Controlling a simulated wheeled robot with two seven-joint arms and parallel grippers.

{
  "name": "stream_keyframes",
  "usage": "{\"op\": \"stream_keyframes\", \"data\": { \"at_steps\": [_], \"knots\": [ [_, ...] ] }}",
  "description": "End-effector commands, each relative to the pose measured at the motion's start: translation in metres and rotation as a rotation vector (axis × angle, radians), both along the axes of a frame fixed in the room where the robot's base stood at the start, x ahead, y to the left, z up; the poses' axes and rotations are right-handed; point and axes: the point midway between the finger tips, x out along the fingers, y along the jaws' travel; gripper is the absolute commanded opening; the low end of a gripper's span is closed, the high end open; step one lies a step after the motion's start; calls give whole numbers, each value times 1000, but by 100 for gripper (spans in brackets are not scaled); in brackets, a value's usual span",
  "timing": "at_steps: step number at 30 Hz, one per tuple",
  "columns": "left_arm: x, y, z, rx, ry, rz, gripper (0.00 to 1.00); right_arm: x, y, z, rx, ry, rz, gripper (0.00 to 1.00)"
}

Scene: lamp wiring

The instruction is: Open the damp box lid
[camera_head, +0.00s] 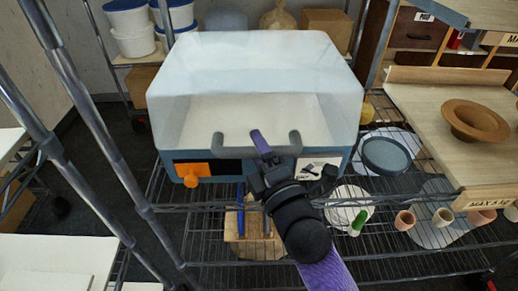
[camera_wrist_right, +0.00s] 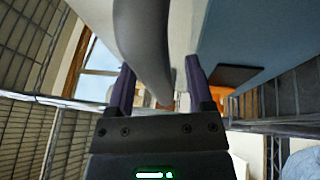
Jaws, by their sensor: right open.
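The damp box has a pale blue-grey base (camera_head: 345,165) and a large translucent lid (camera_head: 250,75), which is down over the base. A grey U-shaped handle (camera_head: 230,152) sticks out from the lid's front. My right gripper (camera_head: 262,160) is at the middle of this handle, with one purple finger showing above the bar. In the right wrist view, the grey handle (camera_wrist_right: 145,35) runs between the two spread purple fingers of the gripper (camera_wrist_right: 159,75). The gripper is open around the handle. Whether a finger touches it I cannot tell. My left gripper is out of view.
An orange knob (camera_head: 192,172) sticks out at the box's front left. The box stands on a wire rack (camera_head: 400,235) with metal posts (camera_head: 95,115) at left. Small pots (camera_head: 404,220) and round plates (camera_head: 386,155) are at right. A wooden bench (camera_head: 440,130) with a brown bowl (camera_head: 475,120) stands further right.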

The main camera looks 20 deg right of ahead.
Motion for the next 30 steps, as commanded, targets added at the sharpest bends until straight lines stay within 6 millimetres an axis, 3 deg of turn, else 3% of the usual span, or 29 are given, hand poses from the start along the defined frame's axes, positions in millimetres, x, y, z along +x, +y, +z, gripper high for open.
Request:
{"op": "stream_keyframes", "data": {
  "at_steps": [3,12,30],
  "knots": [
    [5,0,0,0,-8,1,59,0,0,0,0,0,0,63],
    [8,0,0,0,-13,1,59,-1,0,0,0,-1,0,0],
    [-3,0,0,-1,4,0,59,-1,0,0,0,0,0,0]
  ]
}}
